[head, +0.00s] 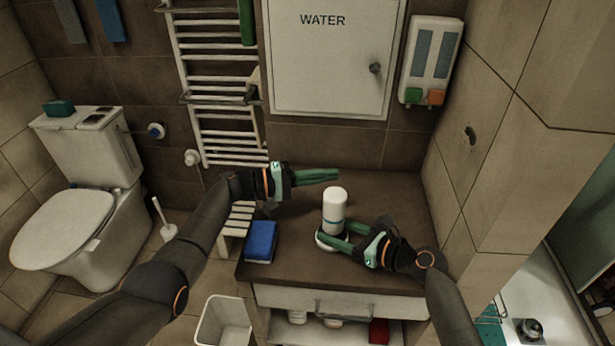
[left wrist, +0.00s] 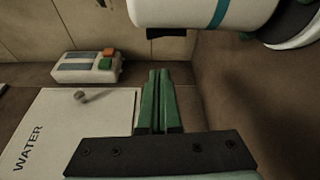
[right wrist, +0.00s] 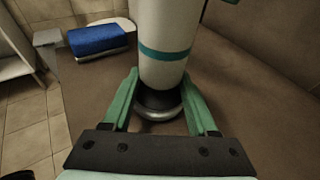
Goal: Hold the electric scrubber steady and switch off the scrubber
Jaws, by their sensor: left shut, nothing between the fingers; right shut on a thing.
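The electric scrubber (head: 335,208) is a white upright cylinder with a teal band, standing on the brown countertop. It also shows in the right wrist view (right wrist: 165,30), with a dark neck and a round base below. My right gripper (head: 340,240) is shut on the scrubber low down, one green finger on each side of the dark neck. My left gripper (head: 336,175) is shut and empty, behind and above the scrubber's top and apart from it. In the left wrist view the scrubber (left wrist: 180,12) lies across the top, with a small black protrusion (left wrist: 167,33) on its side.
A blue sponge-like block (head: 261,241) lies at the counter's left edge. The brown countertop (head: 385,190) is clear behind the scrubber. A white WATER cabinet (head: 330,65), a towel rail (head: 215,95) and a dispenser (head: 430,60) are on the back wall. A tiled wall bounds the right.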

